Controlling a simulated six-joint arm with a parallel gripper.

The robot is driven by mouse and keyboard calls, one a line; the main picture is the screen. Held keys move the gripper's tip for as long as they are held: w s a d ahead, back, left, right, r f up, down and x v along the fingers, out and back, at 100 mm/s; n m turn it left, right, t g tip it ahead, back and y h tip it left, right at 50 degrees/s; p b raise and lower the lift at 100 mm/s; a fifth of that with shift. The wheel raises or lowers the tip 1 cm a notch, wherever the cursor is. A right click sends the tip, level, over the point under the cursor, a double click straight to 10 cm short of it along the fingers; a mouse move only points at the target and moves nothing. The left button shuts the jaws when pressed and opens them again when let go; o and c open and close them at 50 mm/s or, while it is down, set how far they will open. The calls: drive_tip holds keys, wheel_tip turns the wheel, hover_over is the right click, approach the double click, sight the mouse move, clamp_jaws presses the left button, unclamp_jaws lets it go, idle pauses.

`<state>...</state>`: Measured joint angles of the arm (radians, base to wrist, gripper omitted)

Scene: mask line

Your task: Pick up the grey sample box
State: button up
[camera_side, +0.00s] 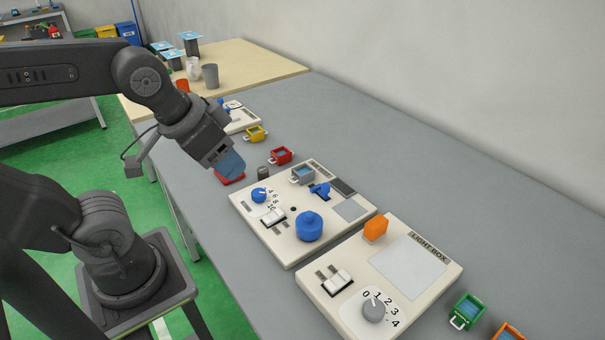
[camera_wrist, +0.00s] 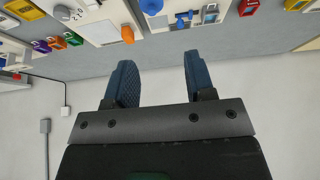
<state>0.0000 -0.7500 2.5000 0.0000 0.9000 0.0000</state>
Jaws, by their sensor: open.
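The grey sample box (camera_side: 302,175), a small open box with blue inside, sits at the far edge of the cream control panel (camera_side: 285,251). It also shows near the top edge of the wrist view (camera_wrist: 211,14), beyond my fingers. My gripper (camera_side: 233,170) is up and to the left of the box in the side view, apart from it. In the wrist view my gripper (camera_wrist: 156,58) has its two blue fingers spread wide with nothing between them.
The panel carries a blue knob (camera_side: 309,227) and a blue valve-like part (camera_side: 320,190). A red box (camera_side: 280,156) and yellow box (camera_side: 256,133) stand beyond it.

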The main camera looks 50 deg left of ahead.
drive_tip(key=shift+o, duration=0.3)
drive_tip(key=o, duration=0.5)
drive_tip(key=n+g, duration=0.6)
drive_tip(key=n, duration=1.2)
hover_over(302, 168)
drive_tip(key=f, duration=1.6)
drive_tip(key=shift+s+d+f, duration=0.2)
drive_tip(key=shift+d+f, duration=0.05)
drive_tip(key=shift+d, duration=0.1)
drive_tip(key=shift+w+a+f, duration=0.1)
drive_tip(key=shift+a+f, duration=0.05)
drive_tip(key=shift+f, duration=1.3)
drive_tip(key=shift+w+a+f, duration=0.1)
drive_tip(key=shift+f, duration=1.3)
